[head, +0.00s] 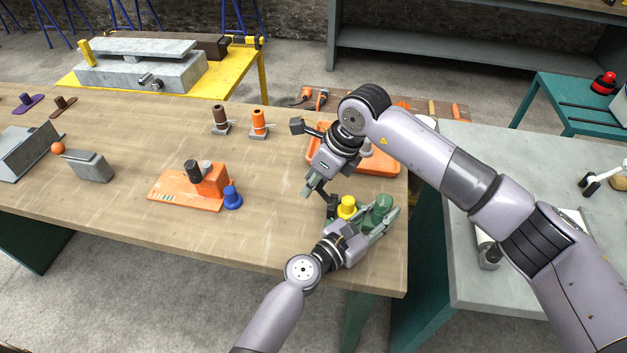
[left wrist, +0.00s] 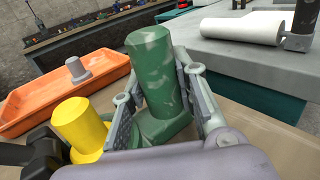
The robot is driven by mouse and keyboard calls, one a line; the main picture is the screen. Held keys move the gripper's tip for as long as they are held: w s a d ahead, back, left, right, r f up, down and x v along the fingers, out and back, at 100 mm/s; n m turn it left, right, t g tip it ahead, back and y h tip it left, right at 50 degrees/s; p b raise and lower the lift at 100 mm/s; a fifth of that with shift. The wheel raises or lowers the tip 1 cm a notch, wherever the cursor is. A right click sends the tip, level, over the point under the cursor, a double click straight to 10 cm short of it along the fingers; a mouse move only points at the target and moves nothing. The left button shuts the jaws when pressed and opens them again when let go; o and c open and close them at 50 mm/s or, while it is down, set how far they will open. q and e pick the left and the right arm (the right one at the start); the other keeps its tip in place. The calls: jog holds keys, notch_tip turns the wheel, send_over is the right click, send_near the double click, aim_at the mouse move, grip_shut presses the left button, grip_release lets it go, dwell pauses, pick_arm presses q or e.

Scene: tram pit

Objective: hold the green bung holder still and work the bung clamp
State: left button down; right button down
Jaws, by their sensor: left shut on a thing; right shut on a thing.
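The green bung holder (head: 381,207) stands near the right end of the wooden table, with a yellow bung (head: 347,207) at its left. My left gripper (head: 378,226) is shut on the holder, one finger on each side of its green body (left wrist: 152,75) in the left wrist view. The yellow bung (left wrist: 80,124) shows there too, beside the left finger. My right gripper (head: 322,195) reaches down from above, shut on a dark part left of the yellow bung, which appears to be the bung clamp. The clamp is mostly hidden, and its position cannot be told.
An orange tray (head: 382,170) lies just behind the holder, partly covered by my right arm. An orange block fixture (head: 190,187) and a blue bung (head: 232,197) stand to the left. A grey bench (head: 480,150) adjoins on the right. The table's front edge is close.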

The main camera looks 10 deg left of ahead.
jog(key=shift+a+f+h, duration=0.3)
jog(key=shift+a+h, duration=0.1)
jog(key=shift+h, duration=0.3)
jog(key=shift+a+f+h, duration=0.3)
jog(key=shift+a+h, duration=0.1)
jog(key=shift+h, duration=0.3)
jog(key=shift+a+f+h, duration=0.3)
jog(key=shift+f+h, duration=0.25)
jog(key=shift+h, duration=0.35)
jog(key=shift+a+f+h, duration=0.25)
jog(key=shift+f+h, duration=0.3)
jog(key=shift+h, duration=0.35)
jog(key=c, duration=1.3)
grip_release()
jog(key=shift+r, duration=0.2)
notch_tip(320, 180, up, 12)
jog(key=a, duration=0.2)
jog(key=shift+s+f, duration=0.2)
jog(key=shift+s, duration=0.05)
